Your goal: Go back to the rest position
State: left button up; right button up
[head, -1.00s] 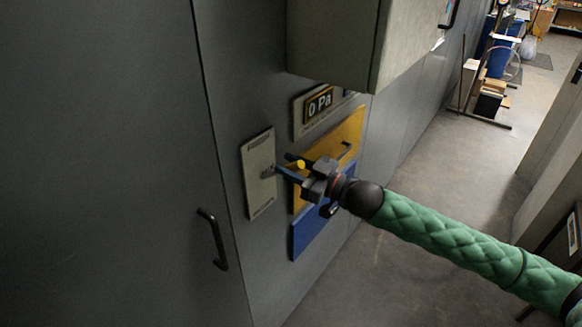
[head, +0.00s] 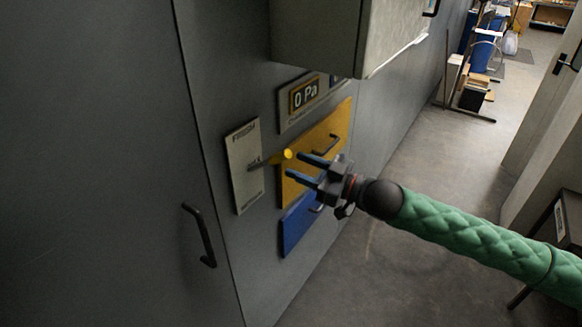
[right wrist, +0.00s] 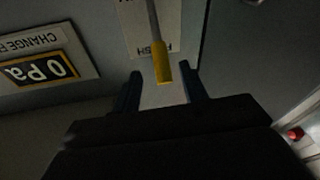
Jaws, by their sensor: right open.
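My right gripper (head: 308,166) comes in from the right on a green padded arm in the head view. My left gripper is not in view.
A gauge sign reading "0 Pa" (head: 305,96), a yellow panel (head: 330,142) and a blue panel (head: 297,228) are close to the gripper. A grey box (head: 318,35) juts out above. A black door handle (head: 199,236) is lower left. Open floor (head: 405,160) lies to the right.

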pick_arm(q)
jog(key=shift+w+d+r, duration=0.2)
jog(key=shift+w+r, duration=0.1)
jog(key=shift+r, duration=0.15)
pick_arm(e)
jog(key=shift+s+d, duration=0.25)
jog(key=shift+d, duration=0.2)
